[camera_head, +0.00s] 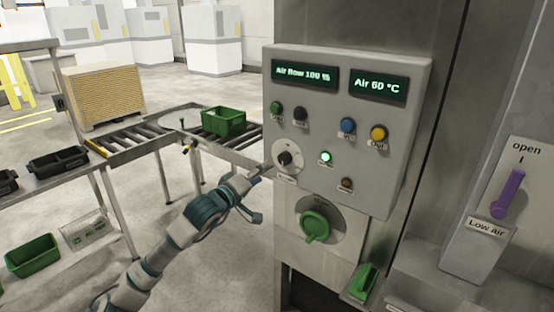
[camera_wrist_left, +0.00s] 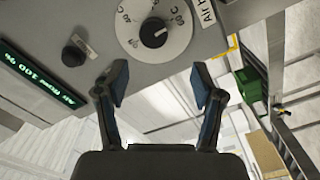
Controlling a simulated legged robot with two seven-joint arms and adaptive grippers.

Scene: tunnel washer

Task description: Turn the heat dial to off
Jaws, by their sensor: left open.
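The heat dial (camera_head: 284,158) is a black knob on a round white plate at the lower left of the grey control panel (camera_head: 330,120). My left gripper (camera_head: 262,192) is open and empty, just left of and below the dial. In the wrist view its two fingers (camera_wrist_left: 161,82) stand apart from each other and the knob lies beyond them, not between them. My right gripper is not in view.
Panel displays read "Air flow 100 %" (camera_head: 304,74) and "Air 60 °C" (camera_head: 379,87). A green rotary handle (camera_head: 315,226) sits below, and a purple lever (camera_head: 508,194) is at right. A roller conveyor (camera_head: 150,140) with a green crate (camera_head: 223,122) stands left.

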